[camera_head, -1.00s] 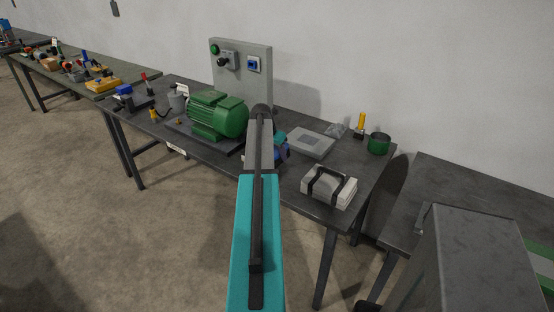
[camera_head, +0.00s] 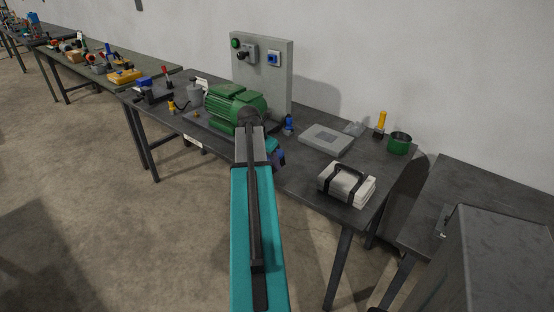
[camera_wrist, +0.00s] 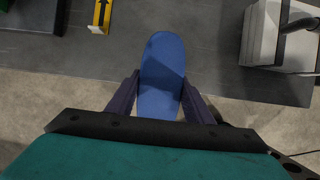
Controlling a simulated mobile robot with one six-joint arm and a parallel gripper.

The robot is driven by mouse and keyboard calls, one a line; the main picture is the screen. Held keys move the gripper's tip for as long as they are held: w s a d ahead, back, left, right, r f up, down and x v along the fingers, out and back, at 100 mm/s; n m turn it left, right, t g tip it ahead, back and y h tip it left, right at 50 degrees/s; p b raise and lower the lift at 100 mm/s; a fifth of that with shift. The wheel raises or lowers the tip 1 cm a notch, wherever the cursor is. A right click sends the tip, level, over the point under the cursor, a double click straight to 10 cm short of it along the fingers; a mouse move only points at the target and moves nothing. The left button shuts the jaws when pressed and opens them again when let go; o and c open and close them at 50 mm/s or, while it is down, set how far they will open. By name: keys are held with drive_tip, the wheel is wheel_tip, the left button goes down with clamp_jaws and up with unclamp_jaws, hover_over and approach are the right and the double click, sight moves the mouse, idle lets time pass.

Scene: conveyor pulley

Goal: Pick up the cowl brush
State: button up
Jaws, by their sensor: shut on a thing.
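The cowl brush, taken to be the blue, rounded, paddle-like piece (camera_wrist: 162,60), is between my gripper's two dark fingers in the wrist view. My gripper (camera_wrist: 160,88) is shut on it. The brush points away from the wrist, over the dark tabletop. Its bristles are not visible. In the head view my arm hides most of the gripper, and a bit of dark blue (camera_head: 278,158) shows at the arm's end by the table's front edge.
The dark table (camera_head: 300,178) carries a green motor (camera_head: 237,107), a grey control panel (camera_head: 262,85), a small blue item (camera_head: 289,124), a grey flat box (camera_head: 326,139), strapped white cloths (camera_head: 347,184), a yellow-handled tool (camera_head: 381,123) and a green cup (camera_head: 400,143). Open floor (camera_head: 130,230) lies left.

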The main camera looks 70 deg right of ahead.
drive_tip(key=shift+w+a, duration=0.25)
drive_tip(key=shift+a, duration=0.4)
